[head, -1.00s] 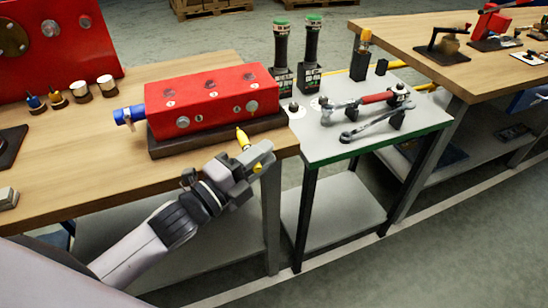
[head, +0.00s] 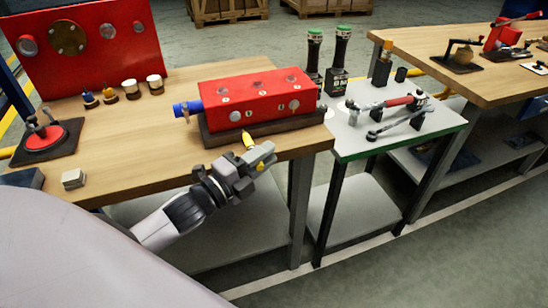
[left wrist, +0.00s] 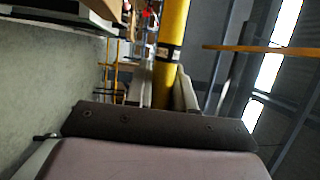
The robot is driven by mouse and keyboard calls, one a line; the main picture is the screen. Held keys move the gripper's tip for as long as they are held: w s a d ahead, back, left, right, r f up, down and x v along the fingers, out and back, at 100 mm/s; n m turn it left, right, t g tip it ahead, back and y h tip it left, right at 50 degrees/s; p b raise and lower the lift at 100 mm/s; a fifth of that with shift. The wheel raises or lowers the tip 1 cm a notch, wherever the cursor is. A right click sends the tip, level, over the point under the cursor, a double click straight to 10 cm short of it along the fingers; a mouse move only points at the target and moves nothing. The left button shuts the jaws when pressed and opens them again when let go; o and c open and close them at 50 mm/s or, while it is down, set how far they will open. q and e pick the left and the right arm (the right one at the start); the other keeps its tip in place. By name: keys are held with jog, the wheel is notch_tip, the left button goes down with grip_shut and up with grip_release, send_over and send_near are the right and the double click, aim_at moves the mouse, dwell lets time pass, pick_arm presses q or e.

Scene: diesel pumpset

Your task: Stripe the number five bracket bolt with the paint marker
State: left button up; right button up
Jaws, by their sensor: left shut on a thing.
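My left gripper (head: 256,157) is shut on a yellow paint marker (head: 249,142), whose yellow tip end points up toward the red block. In the left wrist view the marker (left wrist: 173,30) is a yellow barrel with a black band between the fingers. The red block (head: 258,97) sits on a dark base (head: 262,130) near the bench's front edge. It has several bolt heads or caps on its top and front, with small white labels too small to read. The gripper is in front of the block, apart from it. My right gripper is not in view.
The wooden bench (head: 120,125) carries small pots (head: 131,88), a grey block (head: 74,179) and a red round fixture (head: 45,138). The bench's front left is mostly clear.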

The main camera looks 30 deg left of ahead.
aim_at(247, 146)
pick_arm(q)
jog(key=shift+s+a, duration=0.2)
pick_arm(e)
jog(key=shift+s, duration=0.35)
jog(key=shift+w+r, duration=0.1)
pick_arm(q)
jog(key=shift+w+a, duration=1.55)
jog(key=shift+a, duration=0.15)
jog(key=shift+f, duration=0.15)
jog(key=shift+w+a, duration=0.15)
jog(key=shift+r+p, duration=0.3)
jog(key=shift+r, duration=0.1)
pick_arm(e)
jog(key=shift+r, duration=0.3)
